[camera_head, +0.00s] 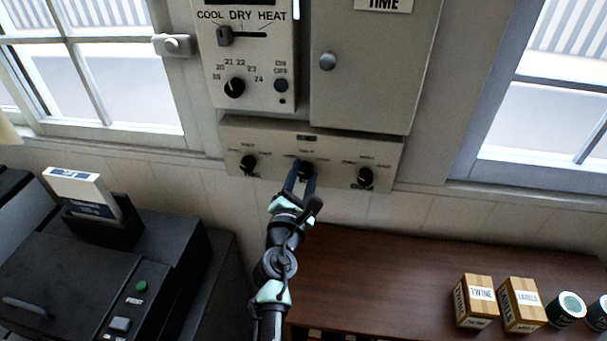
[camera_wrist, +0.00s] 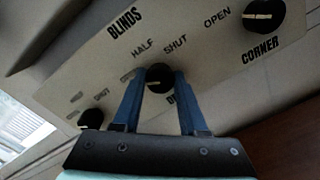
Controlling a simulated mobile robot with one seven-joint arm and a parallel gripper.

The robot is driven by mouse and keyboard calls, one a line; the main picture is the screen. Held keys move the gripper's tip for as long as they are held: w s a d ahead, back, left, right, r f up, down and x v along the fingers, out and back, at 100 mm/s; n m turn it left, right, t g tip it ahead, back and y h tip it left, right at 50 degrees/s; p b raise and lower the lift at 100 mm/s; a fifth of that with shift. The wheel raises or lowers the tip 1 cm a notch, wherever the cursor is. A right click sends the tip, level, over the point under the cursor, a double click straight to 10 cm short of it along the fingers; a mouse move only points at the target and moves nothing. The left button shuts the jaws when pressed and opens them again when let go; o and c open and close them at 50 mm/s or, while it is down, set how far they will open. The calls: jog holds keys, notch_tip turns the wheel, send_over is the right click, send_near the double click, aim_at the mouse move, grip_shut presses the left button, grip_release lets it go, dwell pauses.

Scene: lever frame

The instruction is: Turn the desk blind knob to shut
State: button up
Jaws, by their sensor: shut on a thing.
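A pale panel marked BLINDS (camera_head: 330,146) on the wall carries three black knobs in a row. My gripper (camera_head: 303,178) reaches up to the middle knob (camera_head: 307,168). In the wrist view my gripper's blue fingers (camera_wrist: 158,88) are shut on this knob (camera_wrist: 160,75), one on each side. The label under it starts with D and is mostly hidden by a finger. A pale pointer line shows on the knob, but I cannot tell which mark it points at. HALF, SHUT and OPEN are printed nearby.
The corner knob (camera_wrist: 264,15) is to the right on the panel and another knob (camera_wrist: 91,119) to the left. A thermostat box (camera_head: 250,60) and a grey cabinet (camera_head: 370,90) are above. Boxes (camera_head: 477,302) stand on the brown counter (camera_head: 380,285); a black machine (camera_head: 90,270) is left.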

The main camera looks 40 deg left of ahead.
grip_shut()
jog(key=shift+m, duration=0.3)
jog(key=m+b, duration=0.1)
jog(key=m, duration=0.3)
jog(key=shift+m, duration=0.3)
jog(key=m+b, duration=0.1)
jog(key=m, duration=0.5)
jog(key=shift+f+g+b, duration=0.1)
jog(key=shift+g+b, duration=0.2)
jog(key=shift+b, duration=0.1)
jog(key=m+b, duration=0.3)
jog(key=m, duration=0.3)
jog(key=shift+y, duration=0.3)
jog(key=m+b, duration=0.3)
jog(key=m, duration=0.2)
jog(key=shift+m, duration=0.4)
